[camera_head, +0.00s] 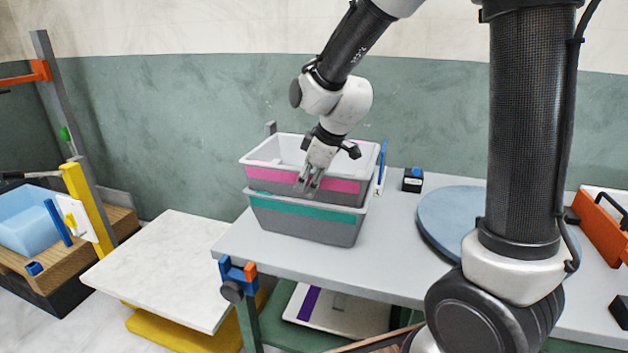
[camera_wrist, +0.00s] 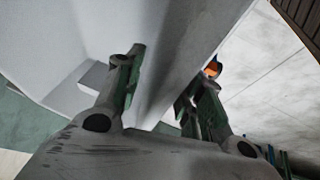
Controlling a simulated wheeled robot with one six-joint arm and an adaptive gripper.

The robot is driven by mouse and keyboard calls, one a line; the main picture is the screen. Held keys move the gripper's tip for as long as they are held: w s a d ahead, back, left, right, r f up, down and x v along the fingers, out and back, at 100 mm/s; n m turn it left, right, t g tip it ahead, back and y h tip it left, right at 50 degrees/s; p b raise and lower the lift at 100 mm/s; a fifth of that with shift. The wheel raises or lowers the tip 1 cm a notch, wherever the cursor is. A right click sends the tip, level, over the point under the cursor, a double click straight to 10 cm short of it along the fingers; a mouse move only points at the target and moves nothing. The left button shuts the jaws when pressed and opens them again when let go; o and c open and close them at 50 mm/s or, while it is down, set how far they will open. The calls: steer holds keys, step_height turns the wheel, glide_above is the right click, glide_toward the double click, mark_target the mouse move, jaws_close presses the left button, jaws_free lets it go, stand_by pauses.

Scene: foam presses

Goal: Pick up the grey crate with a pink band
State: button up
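The grey crate with a pink band (camera_head: 342,186) sits on top of a grey crate with a teal band (camera_head: 318,230) at the left end of the table. The upper crate's inside is pale, and no contents show. My gripper (camera_head: 306,186) points down at the front wall of the pink-banded crate and covers part of its band. In the wrist view, the fingers of my gripper (camera_wrist: 165,85) are apart, with a pale crate wall (camera_wrist: 190,45) running up between them. I cannot tell whether either finger touches the wall.
The grey table (camera_head: 290,255) has a round blue disc (camera_head: 447,215) to the right and a small black box (camera_head: 413,180) behind. A blue-and-orange clamp (camera_head: 237,273) is on its front left corner. A white slab (camera_head: 165,265) stands lower left.

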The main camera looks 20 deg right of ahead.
steer(key=shift+x, duration=0.95)
jaws_close()
